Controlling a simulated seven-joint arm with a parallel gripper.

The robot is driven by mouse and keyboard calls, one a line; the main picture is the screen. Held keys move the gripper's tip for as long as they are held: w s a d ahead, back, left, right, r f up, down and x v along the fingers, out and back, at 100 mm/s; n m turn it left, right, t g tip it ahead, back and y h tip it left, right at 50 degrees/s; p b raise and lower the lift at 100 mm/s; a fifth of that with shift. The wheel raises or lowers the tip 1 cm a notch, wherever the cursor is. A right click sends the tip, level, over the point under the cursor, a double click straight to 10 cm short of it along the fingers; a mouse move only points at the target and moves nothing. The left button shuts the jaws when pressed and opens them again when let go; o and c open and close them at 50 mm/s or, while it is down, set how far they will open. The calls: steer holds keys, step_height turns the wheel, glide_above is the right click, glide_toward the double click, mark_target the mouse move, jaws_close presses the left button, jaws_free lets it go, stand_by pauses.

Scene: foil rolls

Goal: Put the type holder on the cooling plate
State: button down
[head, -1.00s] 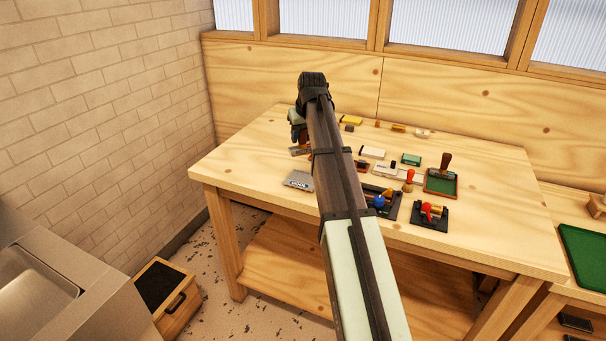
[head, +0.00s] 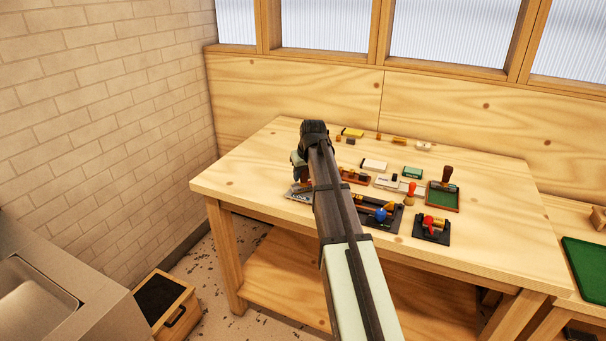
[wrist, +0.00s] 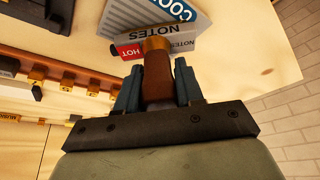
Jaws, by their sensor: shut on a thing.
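My gripper (wrist: 158,88) is shut on the type holder, with one blue finger on each side of its brown wooden handle (wrist: 157,78). The holder has a brass collar and a grey head (wrist: 180,40) marked NOTES, with a red HOT patch at its left. The light grey, ribbed cooling plate (wrist: 130,14), with a blue label, lies just beyond the head. The head covers part of the plate's near edge in the wrist view; I cannot tell whether they touch. In the head view, my gripper (head: 301,168) is close above the plate (head: 292,196), which my arm partly hides.
A wooden rack with brass type pieces (wrist: 38,78) is at the left in the wrist view. In the head view, a black tray with a blue knob (head: 381,214), a stand with a red handle (head: 431,222) and a green pad (head: 441,197) stand to the right. The table's front left is clear.

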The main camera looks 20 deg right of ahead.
steer(key=shift+f, duration=0.1)
steer(key=c, duration=0.7)
jaws_free()
steer(key=v, duration=1.2)
